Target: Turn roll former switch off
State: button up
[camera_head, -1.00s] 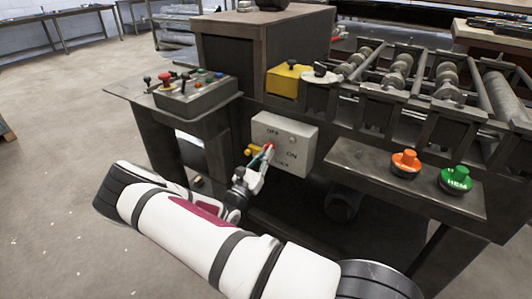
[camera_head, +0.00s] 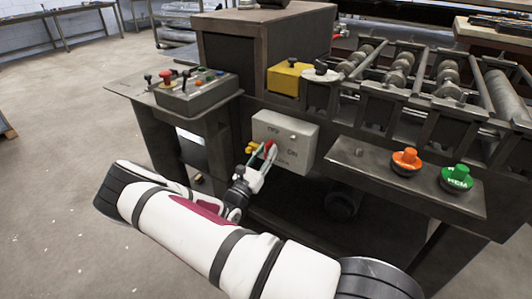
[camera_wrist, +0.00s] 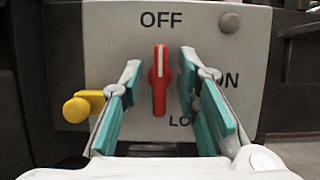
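The roll former switch is a red handle (camera_wrist: 159,82) on a light grey switch box (camera_wrist: 98,30), and it also shows in the head view (camera_head: 269,148). The handle stands upright, its white mark at the top toward the "OFF" label; "ON" is at the right and a partly hidden label is below. My gripper (camera_wrist: 160,72) is open, with teal-padded fingers on the left and right of the handle. In the wrist view, gaps show between the handle and both fingers. My gripper in the head view (camera_head: 262,155) is in front of the box.
A yellow knob (camera_wrist: 84,106) sticks out left of the switch, close to the left finger. A control panel (camera_head: 196,94) is at upper left. Orange (camera_head: 406,162) and green (camera_head: 456,179) buttons sit on a shelf at right. Rollers (camera_head: 398,72) are above.

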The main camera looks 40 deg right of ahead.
jog(key=v, duration=1.1)
jog(key=shift+s+a+f, duration=0.15)
jog(key=shift+a+f, duration=0.1)
jog(key=shift+a, duration=0.05)
jog(key=s+r+m+g+y, duration=0.9)
jog(key=s+r+m+g, duration=0.5)
jog(key=r+m, duration=0.15)
jog(key=s+a+r+m+t+y, duration=0.35)
jog(key=s+a+r+y, duration=0.3)
jog(key=s, duration=0.35)
jog(key=s+a+r+m+t+y, duration=0.3)
jog(key=s+a+r+t+y, duration=0.15)
jog(key=s+a, duration=0.4)
notch_tip(320, 180, up, 17)
jog(key=s+t+y+p, duration=0.1)
jog(key=s+t+p, duration=0.1)
jog(key=p, duration=1.2)
jog(key=shift+d+t, duration=0.3)
jog(key=shift+d, duration=0.05)
jog(key=shift+w, duration=0.1)
